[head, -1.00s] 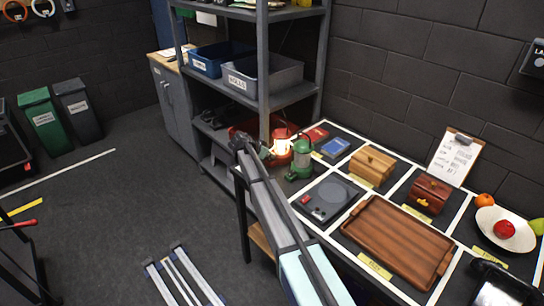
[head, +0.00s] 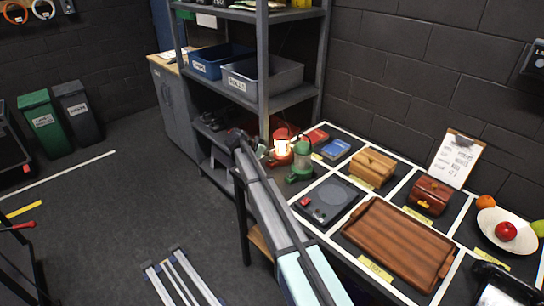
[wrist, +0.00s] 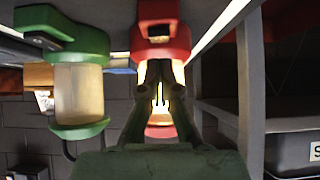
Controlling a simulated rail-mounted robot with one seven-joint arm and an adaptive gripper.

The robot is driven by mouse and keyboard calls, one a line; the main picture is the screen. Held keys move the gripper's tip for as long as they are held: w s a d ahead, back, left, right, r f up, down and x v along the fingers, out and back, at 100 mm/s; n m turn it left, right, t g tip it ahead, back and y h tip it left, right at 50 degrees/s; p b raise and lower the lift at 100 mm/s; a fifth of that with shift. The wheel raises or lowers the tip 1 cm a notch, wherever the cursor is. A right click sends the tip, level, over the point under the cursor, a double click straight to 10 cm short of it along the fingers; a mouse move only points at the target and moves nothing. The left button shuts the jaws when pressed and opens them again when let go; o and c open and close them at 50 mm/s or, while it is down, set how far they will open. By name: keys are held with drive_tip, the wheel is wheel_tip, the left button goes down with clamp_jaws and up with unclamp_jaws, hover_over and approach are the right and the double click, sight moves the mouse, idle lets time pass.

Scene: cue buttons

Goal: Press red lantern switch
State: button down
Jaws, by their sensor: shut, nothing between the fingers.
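The red lantern (head: 283,152) stands at the table's far left corner with its globe glowing. In the wrist view the red lantern (wrist: 160,45) appears upside down, with its red base at the top and the bright globe behind my fingers. My gripper (wrist: 158,92) is shut and empty, in front of the globe; I cannot tell whether it touches the lantern. In the head view, my gripper (head: 263,152) is small and partly hidden by my arm, just left of the lantern.
A green lantern (head: 301,165) stands close to the right, unlit; the wrist view shows it at left (wrist: 78,90). A dark device (head: 328,200), a wooden tray (head: 395,245) and boxes lie nearer on the table. A metal shelf (head: 290,95) rises close behind.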

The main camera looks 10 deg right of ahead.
drive_tip(key=v, duration=0.8)
drive_tip(key=shift+s, duration=0.2)
drive_tip(key=shift+a+r, duration=0.1)
drive_tip(key=shift+a, duration=0.05)
